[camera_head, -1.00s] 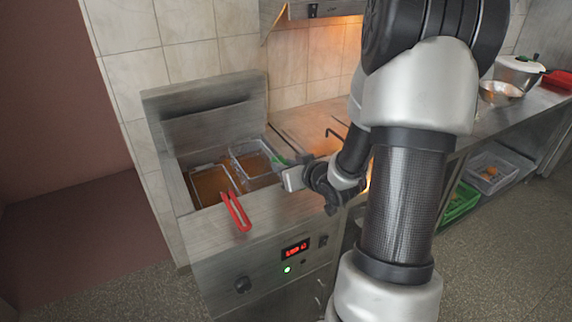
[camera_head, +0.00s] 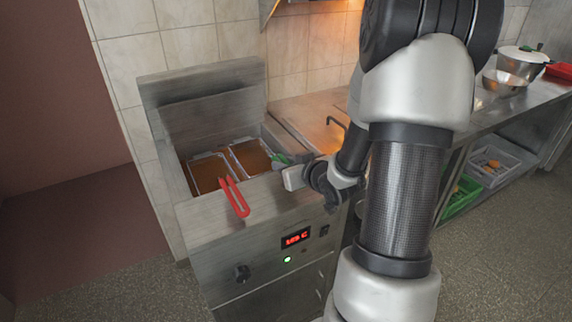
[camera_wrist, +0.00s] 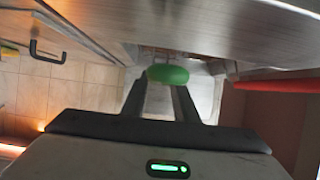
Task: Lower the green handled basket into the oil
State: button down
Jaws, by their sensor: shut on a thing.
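The green handle (camera_head: 280,158) shows at the right side of the fryer in the head view, and its rounded green end (camera_wrist: 168,74) shows in the wrist view. My gripper (camera_head: 288,170) is shut on this handle; its fingers (camera_wrist: 163,92) meet at the green end. The green-handled basket (camera_head: 248,156) sits low in the right half of the fryer well. Brown-orange oil colour shows within its rim. How deep its bottom sits is hidden.
A red-handled basket (camera_head: 209,173) is in the left half of the well, its red handle (camera_head: 235,197) over the fryer's front edge. The fryer panel (camera_head: 295,238) has a lit display. A steel counter (camera_head: 312,125) adjoins on the right. Bins sit on the shelf below.

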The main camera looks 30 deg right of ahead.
jog(key=shift+f+b, duration=0.7)
jog(key=c, duration=1.5)
grip_release()
jog(key=shift+r, duration=0.1)
jog(key=shift+c, duration=0.2)
jog(key=shift+o, duration=1.2)
